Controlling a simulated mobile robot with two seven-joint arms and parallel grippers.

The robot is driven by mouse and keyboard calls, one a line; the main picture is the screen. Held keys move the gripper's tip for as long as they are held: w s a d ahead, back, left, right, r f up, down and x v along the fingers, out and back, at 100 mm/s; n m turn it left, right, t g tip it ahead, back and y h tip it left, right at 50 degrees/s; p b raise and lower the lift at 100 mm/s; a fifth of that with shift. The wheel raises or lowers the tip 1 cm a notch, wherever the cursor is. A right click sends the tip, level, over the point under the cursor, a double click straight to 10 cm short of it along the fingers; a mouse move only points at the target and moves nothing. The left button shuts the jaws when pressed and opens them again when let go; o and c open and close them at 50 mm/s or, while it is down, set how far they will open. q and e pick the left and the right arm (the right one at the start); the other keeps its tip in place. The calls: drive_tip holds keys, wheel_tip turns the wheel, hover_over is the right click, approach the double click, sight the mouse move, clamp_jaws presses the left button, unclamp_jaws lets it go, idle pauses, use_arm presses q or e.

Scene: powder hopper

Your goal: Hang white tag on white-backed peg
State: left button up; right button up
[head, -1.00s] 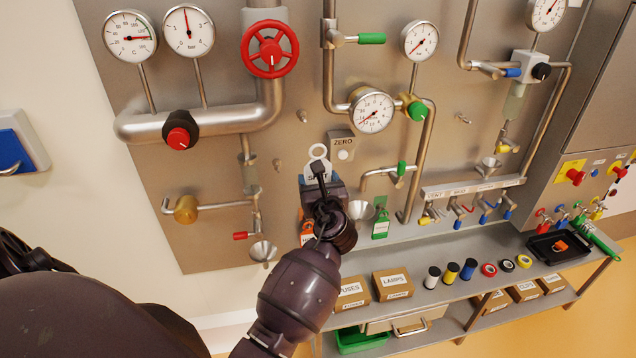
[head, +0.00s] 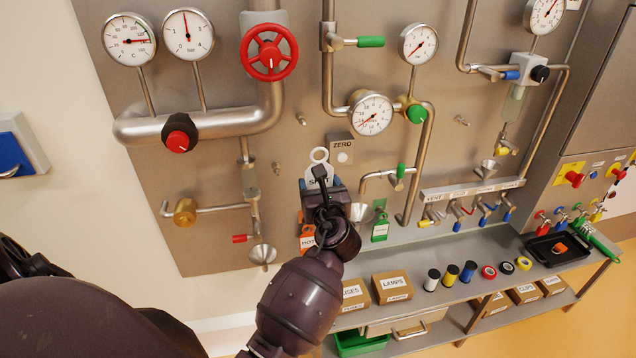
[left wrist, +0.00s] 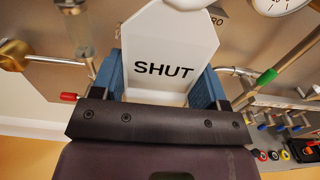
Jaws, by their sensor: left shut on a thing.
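The white tag (head: 317,183) reads SHUT and has a ring-shaped top with a hole. My left gripper (head: 323,190) is shut on its lower part and holds it upright in front of the steel panel. In the left wrist view the tag (left wrist: 165,60) stands between the blue fingers (left wrist: 163,90), its top cut off by the frame. Bare metal pegs show on the panel, one upper left of the tag (head: 301,119) and one left of it (head: 277,168). I cannot make out white backing on either. A white disc (head: 343,157) sits under the ZERO label, right of the tag's ring.
An orange HOT tag (head: 306,240) is partly hidden behind my wrist. A pipe with a green handle (head: 401,170) juts out nearby. A shelf (head: 410,300) runs below.

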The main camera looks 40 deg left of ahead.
sight(319, 186)
use_arm(q)
drive_tip(key=shift+v, duration=2.75)
